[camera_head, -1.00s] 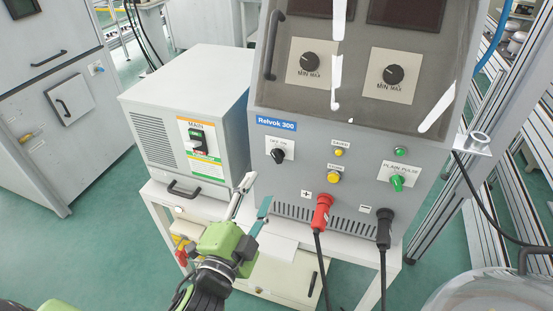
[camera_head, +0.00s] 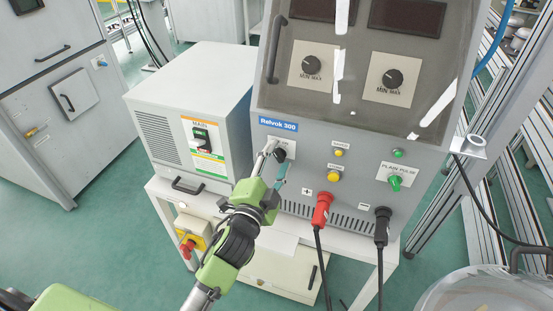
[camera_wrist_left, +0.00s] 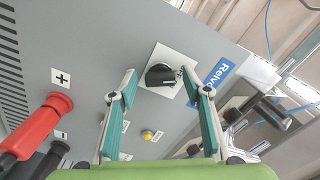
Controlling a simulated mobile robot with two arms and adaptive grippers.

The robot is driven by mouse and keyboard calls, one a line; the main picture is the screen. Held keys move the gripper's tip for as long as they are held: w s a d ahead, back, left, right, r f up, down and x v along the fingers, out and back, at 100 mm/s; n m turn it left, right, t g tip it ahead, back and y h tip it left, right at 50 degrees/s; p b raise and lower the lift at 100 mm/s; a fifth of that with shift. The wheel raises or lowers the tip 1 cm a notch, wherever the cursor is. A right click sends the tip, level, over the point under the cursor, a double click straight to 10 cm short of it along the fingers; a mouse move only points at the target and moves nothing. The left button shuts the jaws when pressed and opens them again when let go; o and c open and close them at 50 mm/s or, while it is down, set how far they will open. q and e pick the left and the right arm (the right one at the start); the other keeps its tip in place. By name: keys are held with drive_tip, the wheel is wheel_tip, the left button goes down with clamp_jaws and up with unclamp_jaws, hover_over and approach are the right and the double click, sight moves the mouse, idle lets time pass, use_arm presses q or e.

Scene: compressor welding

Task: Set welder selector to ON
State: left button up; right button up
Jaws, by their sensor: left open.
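The welder (camera_head: 345,130) is a grey cabinet with a blue Relvok 300 label. Its selector is a black knob (camera_head: 279,155) on a white plate at the left of the panel, partly hidden by a finger in the head view. In the left wrist view the selector knob (camera_wrist_left: 161,75) lies ahead between the fingertips. My left gripper (camera_head: 273,161) is open, with one pale and one teal-padded finger, right at the panel. In the left wrist view the left gripper (camera_wrist_left: 155,93) has its fingers on either side of the knob; I cannot tell whether they touch it.
A red plug (camera_head: 321,208) and a black plug (camera_head: 383,222) with hanging cables stick out below. Yellow (camera_head: 334,176) and green (camera_head: 395,183) controls sit to the right. A white MAIN switch box (camera_head: 185,125) stands on the left.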

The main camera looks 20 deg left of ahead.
use_arm(q)
drive_tip(key=c, duration=1.1)
drive_tip(key=shift+m, duration=0.3)
drive_tip(key=m+p, duration=0.1)
drive_tip(key=m, duration=0.3)
drive_tip(key=shift+p, duration=0.4)
drive_tip(key=m+p, duration=0.1)
drive_tip(key=m, duration=0.3)
drive_tip(key=shift+m, duration=0.4)
drive_tip(key=shift+m+p, duration=0.35)
drive_tip(key=shift+m, duration=0.75)
drive_tip(key=o, duration=1.1)
